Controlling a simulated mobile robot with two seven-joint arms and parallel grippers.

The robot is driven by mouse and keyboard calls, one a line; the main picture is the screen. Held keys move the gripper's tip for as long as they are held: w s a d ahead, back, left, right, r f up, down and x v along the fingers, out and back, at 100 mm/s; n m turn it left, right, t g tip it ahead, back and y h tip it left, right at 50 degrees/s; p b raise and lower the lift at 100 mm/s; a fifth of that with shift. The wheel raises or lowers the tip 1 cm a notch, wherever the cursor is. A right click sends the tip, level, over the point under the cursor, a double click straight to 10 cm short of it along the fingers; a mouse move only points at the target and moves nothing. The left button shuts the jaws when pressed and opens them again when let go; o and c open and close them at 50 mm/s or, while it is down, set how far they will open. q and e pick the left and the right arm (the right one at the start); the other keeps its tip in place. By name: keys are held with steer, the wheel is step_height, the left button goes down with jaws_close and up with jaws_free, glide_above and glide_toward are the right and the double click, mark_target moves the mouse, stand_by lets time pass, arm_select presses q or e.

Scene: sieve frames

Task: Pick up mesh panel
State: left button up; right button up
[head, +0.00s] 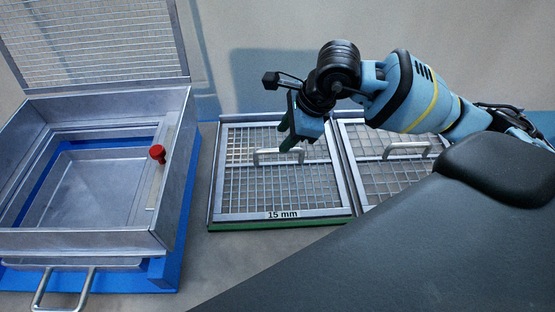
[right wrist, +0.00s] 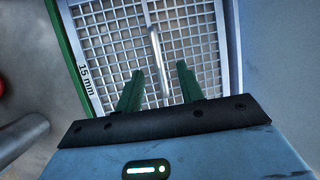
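A mesh panel (head: 250,190) marked 15 mm lies flat on a green-edged base, with a metal handle (head: 265,157) across its middle. A second mesh panel (head: 380,178) with its own handle (head: 408,149) lies to its right, partly hidden by my arm. My right gripper (head: 292,135) is above the 15 mm panel, near its handle. In the right wrist view, the green fingers (right wrist: 158,80) are apart, and the handle (right wrist: 157,60) shows between them, beyond the tips. Whether they touch it cannot be told. My left gripper is not in view.
A metal sieve box (head: 75,240) with a raised mesh lid (head: 95,45) stands at left on a blue base (head: 180,225). A red knob (head: 157,153) sits on its right side and a handle (head: 62,305) in front. Bare table (head: 235,262) lies before the panels.

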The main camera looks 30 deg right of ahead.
mark_target(279, 158)
steer(key=shift+x, duration=1.05)
steer(key=shift+f, duration=0.45)
steer(key=shift+d+x, duration=0.15)
steer(key=shift+x, duration=0.95)
steer(key=shift+d+x, duration=0.1)
steer(key=shift+x, duration=0.95)
steer(key=shift+s+f, duration=0.15)
jaws_close()
